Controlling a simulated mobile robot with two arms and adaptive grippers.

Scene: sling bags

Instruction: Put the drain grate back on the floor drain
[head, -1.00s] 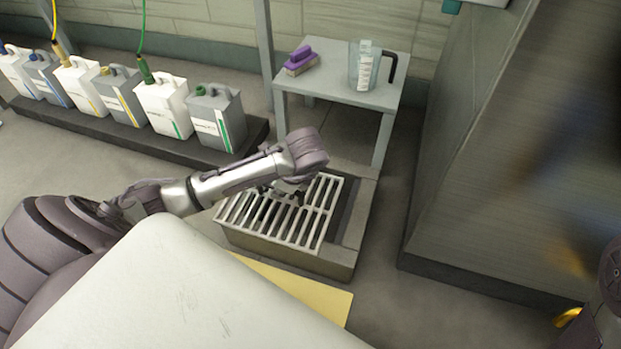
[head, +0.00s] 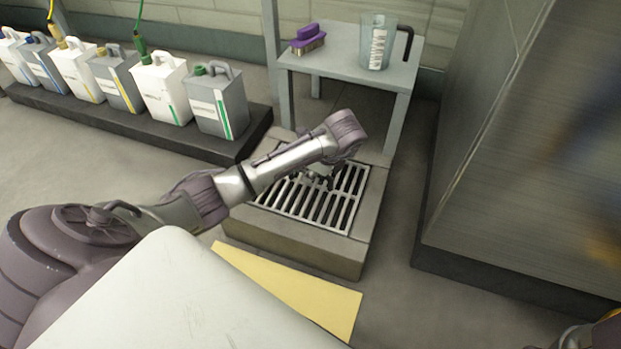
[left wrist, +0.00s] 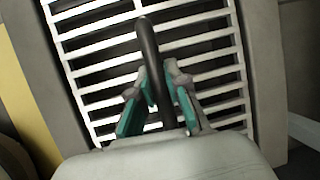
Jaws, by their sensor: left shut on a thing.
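The drain grate (head: 340,212) is a pale metal grid of parallel bars. In the head view it lies within the raised grey curb of the floor drain (head: 290,240). The left wrist view shows the grate (left wrist: 95,45) lined up with the curb (left wrist: 262,60) on its sides. My left gripper (head: 322,180) is over the grate's middle, partly hidden by its own wrist. In the left wrist view its teal-padded fingers (left wrist: 160,98) are shut on the grate's dark bar handle (left wrist: 147,45). I cannot tell whether the grate is fully seated. My right gripper is not in view.
A small grey table (head: 345,65) behind the drain holds a purple brush (head: 308,40) and a clear jug (head: 377,45). Several jugs (head: 218,105) stand on a low dark platform at left. A metal cabinet (head: 510,170) stands right. A yellow mat (head: 300,297) lies in front.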

